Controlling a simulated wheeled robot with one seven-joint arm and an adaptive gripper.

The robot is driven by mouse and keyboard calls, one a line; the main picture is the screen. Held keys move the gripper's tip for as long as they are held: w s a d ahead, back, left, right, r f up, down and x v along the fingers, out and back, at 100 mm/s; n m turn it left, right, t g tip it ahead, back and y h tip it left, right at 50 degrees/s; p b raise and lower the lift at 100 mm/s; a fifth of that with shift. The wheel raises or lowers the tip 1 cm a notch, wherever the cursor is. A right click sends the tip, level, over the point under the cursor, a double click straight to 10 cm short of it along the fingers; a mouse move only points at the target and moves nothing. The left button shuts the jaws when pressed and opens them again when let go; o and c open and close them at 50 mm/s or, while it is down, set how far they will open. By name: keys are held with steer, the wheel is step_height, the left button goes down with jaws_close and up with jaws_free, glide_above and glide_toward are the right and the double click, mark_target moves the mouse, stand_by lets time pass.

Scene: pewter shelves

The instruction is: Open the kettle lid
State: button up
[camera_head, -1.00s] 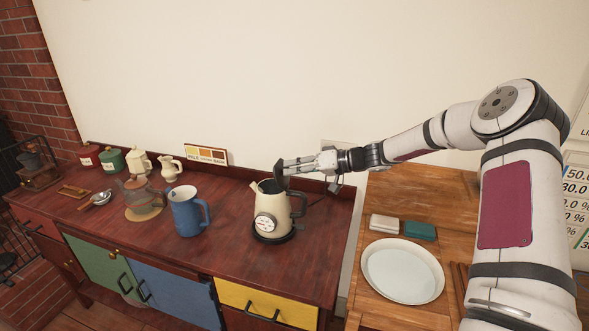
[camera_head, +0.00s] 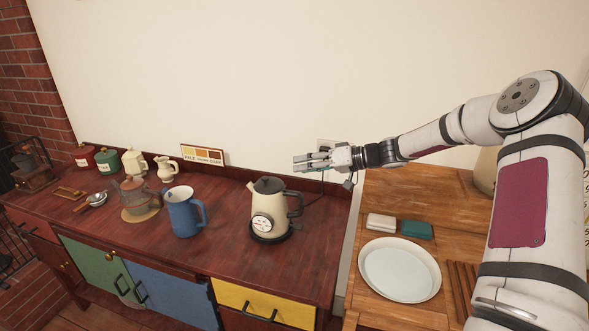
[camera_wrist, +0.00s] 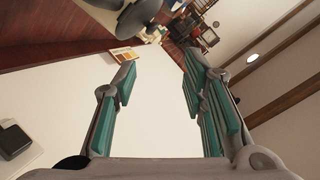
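The cream kettle (camera_head: 266,208) stands upright on its dark base (camera_head: 268,238) on the red-brown counter, with a round dial on its front and a dark handle (camera_head: 297,205) at right. Its dark lid (camera_head: 268,185) lies across the top and looks shut. My gripper (camera_head: 297,162) is above and right of the kettle, apart from it, fingers pointing left. In the wrist view my gripper (camera_wrist: 158,78) is open, with nothing between its green-padded fingers. A grey kettle part, seemingly the lid (camera_wrist: 140,14), shows at the top of that view.
A blue pitcher (camera_head: 184,212) and a glass teapot (camera_head: 136,195) stand left of the kettle. A colour chart (camera_head: 203,155) leans at the wall. A white plate (camera_head: 400,270) lies on the wooden table at right. The wall is close behind my gripper.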

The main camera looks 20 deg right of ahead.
steer(key=v, duration=0.7)
steer(key=shift+d, duration=0.1)
